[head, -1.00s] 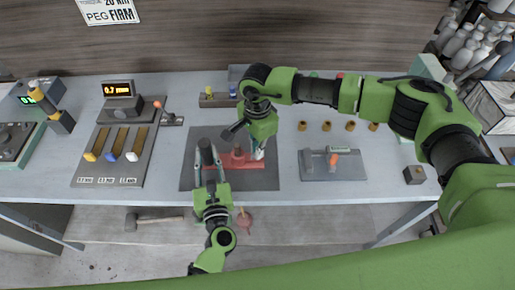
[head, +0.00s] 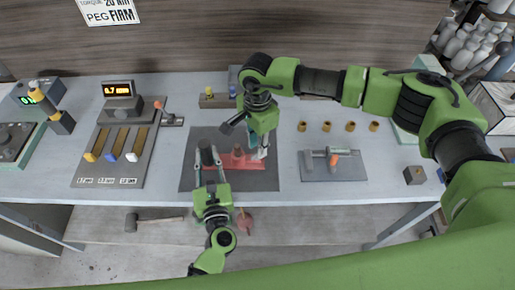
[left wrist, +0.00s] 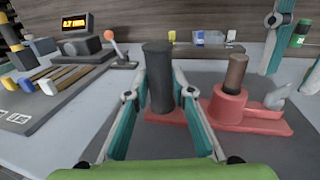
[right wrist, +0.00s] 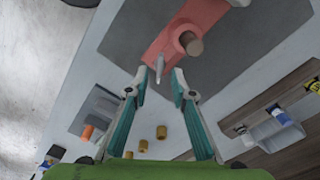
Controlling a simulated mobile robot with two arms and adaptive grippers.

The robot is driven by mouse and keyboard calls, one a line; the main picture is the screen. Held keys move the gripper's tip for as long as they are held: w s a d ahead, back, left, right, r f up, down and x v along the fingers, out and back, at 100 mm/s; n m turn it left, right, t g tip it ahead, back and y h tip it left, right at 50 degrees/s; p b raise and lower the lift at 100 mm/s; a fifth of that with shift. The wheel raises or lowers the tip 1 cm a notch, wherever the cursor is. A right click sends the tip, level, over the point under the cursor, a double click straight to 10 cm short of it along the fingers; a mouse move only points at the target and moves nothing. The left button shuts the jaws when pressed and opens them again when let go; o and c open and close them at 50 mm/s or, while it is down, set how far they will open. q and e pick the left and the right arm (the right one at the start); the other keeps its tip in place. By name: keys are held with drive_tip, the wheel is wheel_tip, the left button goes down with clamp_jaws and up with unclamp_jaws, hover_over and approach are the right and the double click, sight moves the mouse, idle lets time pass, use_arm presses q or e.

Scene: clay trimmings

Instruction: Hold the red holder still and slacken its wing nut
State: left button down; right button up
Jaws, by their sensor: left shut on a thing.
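The red holder (head: 262,178) lies on the dark mat in the head view. It has a dark grey upright cylinder (left wrist: 158,75) at one end and a red collar with a brown peg (left wrist: 236,72) beside it. The grey wing nut (left wrist: 278,96) sticks out from the collar; it also shows in the right wrist view (right wrist: 160,67). My left gripper (head: 209,166) is shut on the dark cylinder, one finger on each side. My right gripper (right wrist: 159,82) is open, its fingertips on either side of the wing nut with gaps visible. In the head view that arm partly hides the nut.
The dark mat (head: 187,183) lies around the holder. A plate (head: 313,174) with a grey and orange tool is to the right, below several brass cups (head: 326,127). A board with sliders (head: 84,178) and a lit display (head: 117,88) stand left. A hammer (head: 155,219) lies below.

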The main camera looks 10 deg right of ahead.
wheel_tip(320, 180, up, 9)
drive_tip(key=shift+r, duration=0.2)
idle(0.3)
use_arm(q)
drive_tip(key=c, duration=1.7)
unclamp_jaws()
drive_tip(key=shift+s, duration=0.15)
